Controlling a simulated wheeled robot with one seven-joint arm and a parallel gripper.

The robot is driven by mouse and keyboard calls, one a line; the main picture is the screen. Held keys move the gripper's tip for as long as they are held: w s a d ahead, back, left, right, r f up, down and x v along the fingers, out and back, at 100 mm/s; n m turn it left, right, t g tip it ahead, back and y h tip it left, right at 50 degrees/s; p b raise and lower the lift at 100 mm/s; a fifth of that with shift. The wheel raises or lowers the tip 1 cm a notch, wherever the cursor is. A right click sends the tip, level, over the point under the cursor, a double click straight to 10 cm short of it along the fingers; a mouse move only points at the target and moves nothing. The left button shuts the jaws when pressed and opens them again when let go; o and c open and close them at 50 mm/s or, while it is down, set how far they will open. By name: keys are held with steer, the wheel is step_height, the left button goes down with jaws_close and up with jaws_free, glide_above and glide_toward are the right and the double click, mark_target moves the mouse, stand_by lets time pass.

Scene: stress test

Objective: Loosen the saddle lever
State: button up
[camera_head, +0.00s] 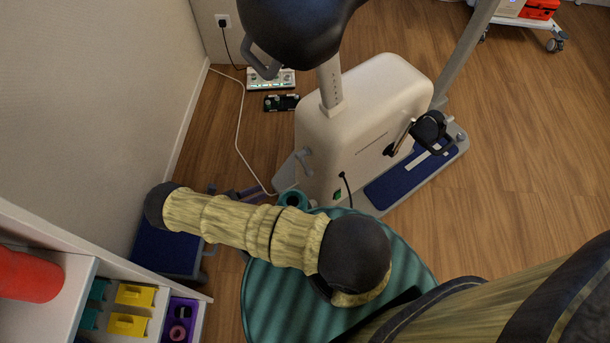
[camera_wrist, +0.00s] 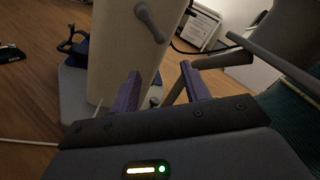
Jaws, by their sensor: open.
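The exercise bike stands upright with a cream body (camera_head: 365,120), a grey seat post (camera_head: 330,85) and a black saddle (camera_head: 295,25). A small grey lever (camera_head: 304,162) sticks out of the side of the body nearest my arm; I take it for the saddle lever. In the wrist view the lever (camera_wrist: 150,22) hangs at the top, angled down to the right, beyond my fingertips. My gripper (camera_wrist: 161,82) has two purple fingers spread apart with nothing between them. It is apart from the lever. In the head view my forearm partly hides the gripper.
A teal ribbed round surface (camera_head: 285,300) lies below my arm. A shelf with a red cylinder (camera_head: 28,275) and yellow bins (camera_head: 135,295) stands at lower left. Open wood floor lies at right.

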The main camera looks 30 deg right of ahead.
steer(key=d, duration=0.5)
steer(key=s+d, duration=0.1)
steer(key=d, duration=1.1)
steer(key=shift+s+d+p, duration=0.2)
steer(key=shift+p, duration=0.1)
jaws_close()
